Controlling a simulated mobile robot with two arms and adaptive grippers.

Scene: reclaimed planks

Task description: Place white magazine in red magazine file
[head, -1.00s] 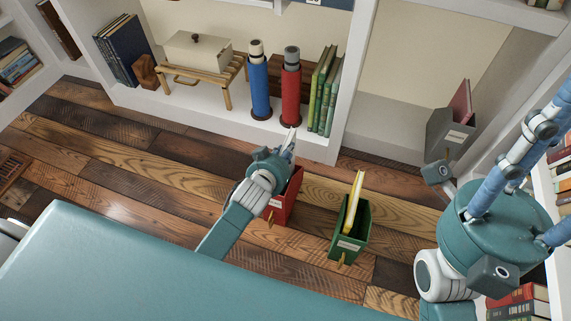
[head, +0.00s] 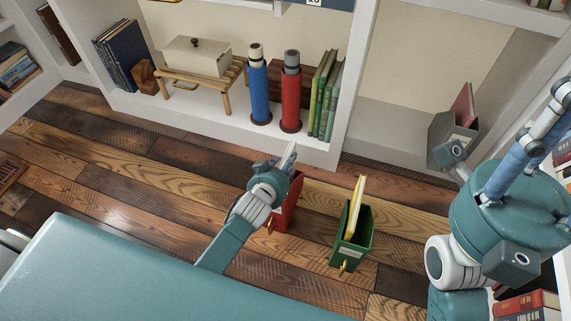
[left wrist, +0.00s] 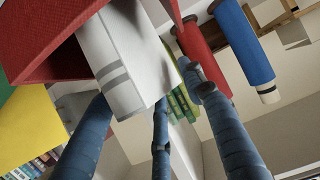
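The white magazine (head: 289,154) stands tilted at the red magazine file (head: 287,205) on the floor. In the left wrist view the white magazine (left wrist: 135,55), with grey stripes, sticks out of the mouth of the red file (left wrist: 60,35); its other end is hidden inside. My left gripper (head: 272,165) is just left of the magazine in the head view. In the wrist view its blue fingers (left wrist: 148,92) are spread around the magazine's outer end and look open; contact is hard to judge. My right gripper (head: 545,135) is at the right, fingers spread and empty, tips partly out of frame.
A green file (head: 352,240) with a yellow magazine (head: 355,205) stands right of the red file. A grey file (head: 450,135) is in the shelf. Blue (head: 259,90) and red (head: 291,95) bottles stand on the shelf behind.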

